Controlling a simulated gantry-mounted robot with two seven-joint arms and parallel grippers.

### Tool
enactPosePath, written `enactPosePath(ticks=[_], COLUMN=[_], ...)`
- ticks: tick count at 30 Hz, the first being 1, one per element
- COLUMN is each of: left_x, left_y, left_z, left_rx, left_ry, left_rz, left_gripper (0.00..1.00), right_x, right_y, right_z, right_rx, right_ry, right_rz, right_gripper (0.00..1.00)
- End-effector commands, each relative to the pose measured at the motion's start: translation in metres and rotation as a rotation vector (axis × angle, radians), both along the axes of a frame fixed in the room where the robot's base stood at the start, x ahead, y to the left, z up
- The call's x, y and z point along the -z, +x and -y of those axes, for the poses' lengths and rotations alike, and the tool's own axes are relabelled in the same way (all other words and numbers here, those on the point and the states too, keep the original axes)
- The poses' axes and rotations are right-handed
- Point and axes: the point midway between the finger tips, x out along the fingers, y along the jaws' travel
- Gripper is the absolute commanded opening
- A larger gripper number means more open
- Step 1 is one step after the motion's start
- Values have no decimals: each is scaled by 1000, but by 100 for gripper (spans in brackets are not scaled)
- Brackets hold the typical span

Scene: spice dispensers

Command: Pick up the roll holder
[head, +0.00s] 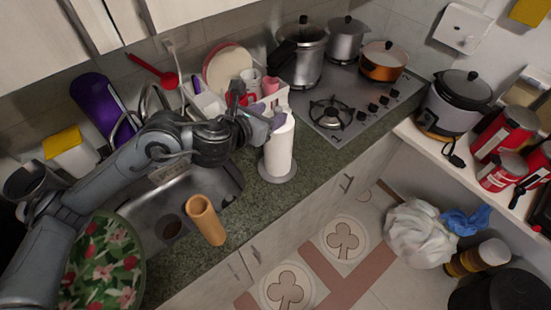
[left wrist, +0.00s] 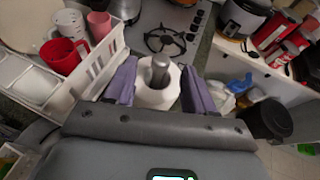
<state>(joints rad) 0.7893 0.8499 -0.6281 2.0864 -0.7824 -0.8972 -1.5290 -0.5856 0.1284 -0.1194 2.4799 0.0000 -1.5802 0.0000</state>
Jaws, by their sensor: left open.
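The roll holder (head: 279,150) stands upright on the counter between the sink and the stove, with a white paper roll on it and a grey round base (head: 277,177). My left gripper (head: 276,121) is at the top of the roll in the head view. In the left wrist view, the top of the roll holder (left wrist: 160,72), a grey post inside the white roll, sits between the two purple fingers of my left gripper (left wrist: 160,88). The fingers are open, one on each side of the roll. I cannot tell whether they touch it. My right gripper is not in view.
A white dish rack (left wrist: 92,75) with cups stands close beside the left gripper. The stove (head: 345,105) with pots is behind to the right. The sink (head: 195,195) and a tan cylinder (head: 206,220) are to the left. The counter's front edge is close to the holder.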

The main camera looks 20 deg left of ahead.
Motion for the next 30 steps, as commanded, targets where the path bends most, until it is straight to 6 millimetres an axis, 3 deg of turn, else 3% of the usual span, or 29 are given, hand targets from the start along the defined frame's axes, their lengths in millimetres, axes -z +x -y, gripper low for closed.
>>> enactPosePath(ticks=[8,20,30], left_x=[7,28,30], left_y=[15,52,56], left_z=[4,13,14], left_rx=[-2,-2,-2], left_ry=[-1,-2,-2], left_rz=[-1,-1,1], left_gripper=[54,54,51], right_x=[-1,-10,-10], right_y=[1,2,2], right_z=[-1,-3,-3], right_rx=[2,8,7], right_ry=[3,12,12], right_rz=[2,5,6], right_gripper=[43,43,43])
